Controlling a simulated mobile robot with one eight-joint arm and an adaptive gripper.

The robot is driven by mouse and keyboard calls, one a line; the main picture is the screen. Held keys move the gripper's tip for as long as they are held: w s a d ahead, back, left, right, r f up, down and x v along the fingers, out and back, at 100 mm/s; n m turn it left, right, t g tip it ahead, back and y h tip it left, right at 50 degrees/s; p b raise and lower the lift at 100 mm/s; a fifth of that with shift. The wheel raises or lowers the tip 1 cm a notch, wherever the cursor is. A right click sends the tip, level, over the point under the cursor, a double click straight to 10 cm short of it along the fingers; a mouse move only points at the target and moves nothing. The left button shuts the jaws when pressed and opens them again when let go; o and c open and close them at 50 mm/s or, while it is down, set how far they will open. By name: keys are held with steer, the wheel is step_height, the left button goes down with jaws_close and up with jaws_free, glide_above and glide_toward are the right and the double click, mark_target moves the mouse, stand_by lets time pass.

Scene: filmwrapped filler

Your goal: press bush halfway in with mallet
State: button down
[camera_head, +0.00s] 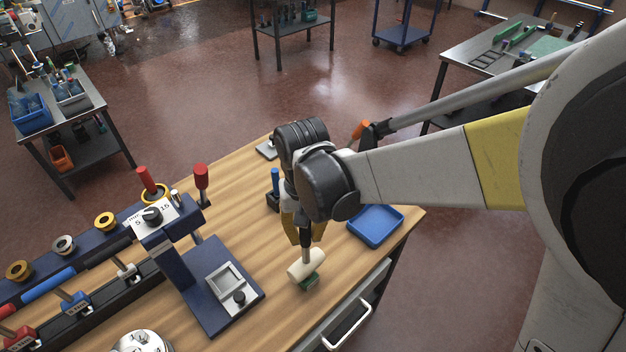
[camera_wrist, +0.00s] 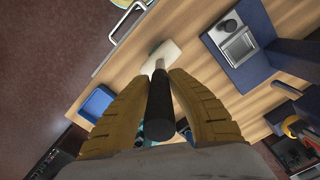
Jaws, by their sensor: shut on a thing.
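My gripper (camera_head: 305,238) has yellow fingers around the dark handle of the mallet (camera_head: 305,266) and points down over the right part of the wooden bench. The mallet's cream head hangs below the fingers, close above or on the bench; I cannot tell which. A small green part shows just under the head. In the wrist view the dark handle (camera_wrist: 158,112) runs between the fingers, with the cream head beyond. Several flanged rings, one brass (camera_head: 105,221), sit on the rack at left. I cannot tell which piece is the bush.
A navy press-like stand (camera_head: 180,262) with a red-knobbed top stands left of the mallet. Its base carries a pale square frame (camera_head: 225,278) and a dark knob (camera_head: 239,298). A blue tray (camera_head: 375,226) lies at the bench's right edge.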

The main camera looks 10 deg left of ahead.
steer(key=c, duration=2)
jaws_free()
jaws_close()
steer(key=shift+f+b, duration=0.75)
steer(key=shift+f, duration=0.2)
steer(key=shift+r, duration=0.1)
steer(key=shift+r+p, duration=1.8)
steer(key=shift+r, duration=0.7)
steer(key=shift+f, duration=0.15)
